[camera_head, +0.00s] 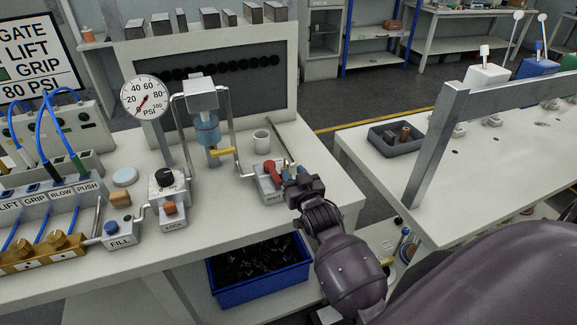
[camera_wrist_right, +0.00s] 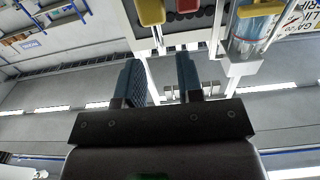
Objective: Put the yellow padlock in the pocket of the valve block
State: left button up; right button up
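The valve block (camera_head: 268,186) is a small grey box with a red handle (camera_head: 271,167) on the bench. My right gripper (camera_head: 295,174) is at its right side, blue fingers apart. In the right wrist view this gripper (camera_wrist_right: 158,65) is open and empty. That view is upside down. A yellow block (camera_wrist_right: 150,12) shows at its top edge, cut off, beside the red handle (camera_wrist_right: 187,5); it may be the padlock. I cannot make out the padlock in the head view, where my gripper may hide it. The pocket cannot be made out. My left gripper is not in view.
A blue cylinder (camera_head: 207,132) with a yellow handle (camera_head: 222,152) hangs in a frame left of the valve block. A white mug (camera_head: 261,141) stands behind the block. A blue crate (camera_head: 216,297) sits below the bench edge. A metal post (camera_head: 430,155) rises at right.

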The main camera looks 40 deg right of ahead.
jog(key=s+a+f+n+g+y, duration=0.1)
jog(key=s+a+f+g, duration=0.1)
jog(key=s, duration=0.5)
jog(key=s+a+f+n+g+y, duration=0.1)
jog(key=s+a+f, duration=0.3)
jog(key=s+f, duration=0.3)
jog(key=s+a+f+n+g+y, duration=0.1)
jog(key=s+a+f+g+y, duration=0.1)
jog(key=s+f, duration=0.3)
jog(key=s+a, duration=0.1)
jog(key=s, duration=0.3)
jog(key=shift+s+f+n+g, duration=0.15)
jog(key=shift+s+n+g, duration=0.15)
jog(key=shift+n, duration=0.1)
dwell(0.7)
